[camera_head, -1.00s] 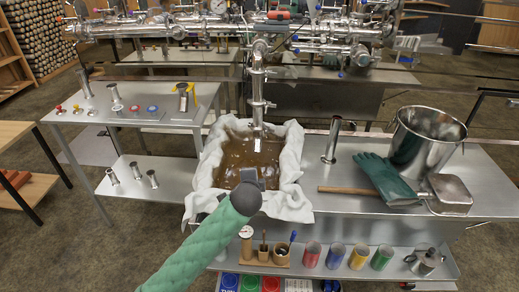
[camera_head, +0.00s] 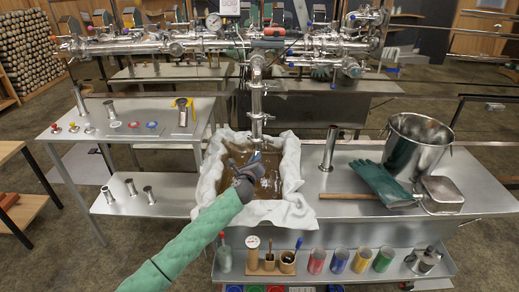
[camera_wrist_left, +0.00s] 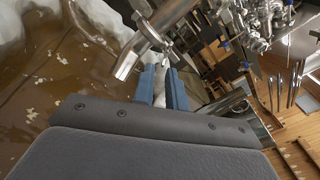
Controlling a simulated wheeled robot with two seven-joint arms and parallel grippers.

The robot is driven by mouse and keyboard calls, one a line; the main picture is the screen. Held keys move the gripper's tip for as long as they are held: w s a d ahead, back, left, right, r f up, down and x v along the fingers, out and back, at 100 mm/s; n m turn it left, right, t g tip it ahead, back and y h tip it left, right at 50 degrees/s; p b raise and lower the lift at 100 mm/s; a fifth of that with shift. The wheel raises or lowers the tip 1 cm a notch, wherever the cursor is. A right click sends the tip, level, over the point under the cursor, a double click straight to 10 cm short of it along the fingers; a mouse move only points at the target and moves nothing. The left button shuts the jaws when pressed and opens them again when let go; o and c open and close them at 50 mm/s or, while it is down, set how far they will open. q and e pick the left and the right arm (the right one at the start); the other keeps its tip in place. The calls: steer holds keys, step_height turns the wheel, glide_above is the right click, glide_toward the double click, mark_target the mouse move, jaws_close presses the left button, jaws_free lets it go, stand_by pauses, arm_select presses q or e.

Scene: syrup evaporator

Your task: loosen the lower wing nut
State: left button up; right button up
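A steel vertical pipe (camera_head: 257,95) drops from the manifold over the syrup pan (camera_head: 235,180), with clamps along it. The lower clamp (camera_head: 258,117) is near the pipe's bottom end; its wing nut is too small to make out in the head view. My left gripper (camera_head: 254,158) is over the pan, just below the pipe's open end. In the left wrist view, my blue fingers (camera_wrist_left: 160,86) stand apart with a narrow gap, and a pale surface shows between them. The clamp (camera_wrist_left: 148,32) and pipe end are just past the fingertips. My right gripper is out of view.
White cloth (camera_head: 291,165) lines the pan's rim. A steel pot (camera_head: 412,148), green gloves (camera_head: 380,183) and a steel cylinder (camera_head: 329,148) stand to the right. A shelf below holds coloured cans (camera_head: 339,260). A side table (camera_head: 100,117) with small parts is at left.

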mark_target(266, 143)
arm_select(q)
steer(key=w+d+m, duration=0.1)
steer(key=w+d, duration=0.1)
steer(key=w, duration=0.5)
steer(key=shift+w+d+r+m+h+p, duration=0.15)
steer(key=shift+d+m+h+p, duration=0.15)
steer(key=shift+d+m+p, duration=0.1)
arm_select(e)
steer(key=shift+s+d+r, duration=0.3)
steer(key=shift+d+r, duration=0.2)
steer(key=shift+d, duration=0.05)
arm_select(q)
jaws_close()
